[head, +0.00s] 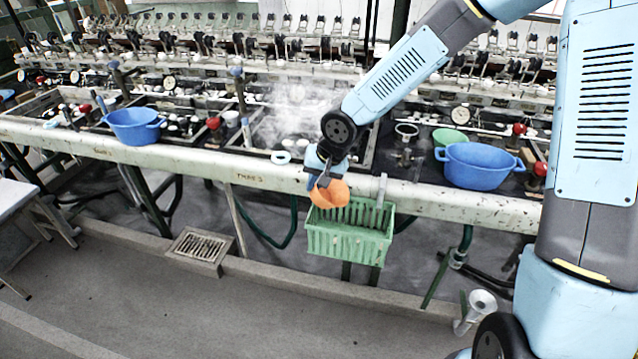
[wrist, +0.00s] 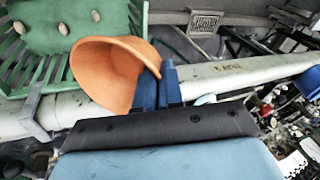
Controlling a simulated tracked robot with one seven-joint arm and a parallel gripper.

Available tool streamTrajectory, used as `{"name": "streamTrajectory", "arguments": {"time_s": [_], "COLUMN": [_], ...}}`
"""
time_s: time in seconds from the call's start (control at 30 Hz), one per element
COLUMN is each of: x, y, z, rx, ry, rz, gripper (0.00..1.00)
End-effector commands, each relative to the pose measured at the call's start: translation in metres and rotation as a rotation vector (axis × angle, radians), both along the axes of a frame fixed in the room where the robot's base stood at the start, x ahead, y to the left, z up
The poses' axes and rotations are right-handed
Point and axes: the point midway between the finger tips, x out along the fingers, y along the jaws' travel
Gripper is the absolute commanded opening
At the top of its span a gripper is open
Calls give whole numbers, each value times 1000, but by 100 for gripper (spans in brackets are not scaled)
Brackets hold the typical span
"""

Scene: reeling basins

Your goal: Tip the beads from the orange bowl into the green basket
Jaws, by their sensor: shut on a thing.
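The orange bowl (head: 330,194) is held by my gripper (head: 318,181) over the left back part of the green basket (head: 345,243). My gripper's blue fingers are shut on the bowl's edge, and they also show in the wrist view (wrist: 158,88). In the wrist view the bowl (wrist: 108,72) is strongly tilted, with its wide mouth toward the basket side. No beads can be made out in the bowl. The basket shows at the upper left of the wrist view (wrist: 40,76), with several pale oval pieces (wrist: 63,28) on its floor.
The basket hangs at the front of a long pale bench rail (head: 250,178). A blue basin (head: 480,165) stands on the bench at right, with a green bowl (head: 450,138) behind it. Another blue basin (head: 133,126) is at left. A floor grate (head: 200,247) lies below.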

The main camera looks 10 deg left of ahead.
Motion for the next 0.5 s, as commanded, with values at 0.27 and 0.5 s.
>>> {"name": "streamTrajectory", "arguments": {"time_s": [0.27,0.5], "x": [0,0], "y": [5,8], "z": [4,7], "rx": [-147,-279], "ry": [10,21], "rz": [3,5], "gripper": [0,0]}}
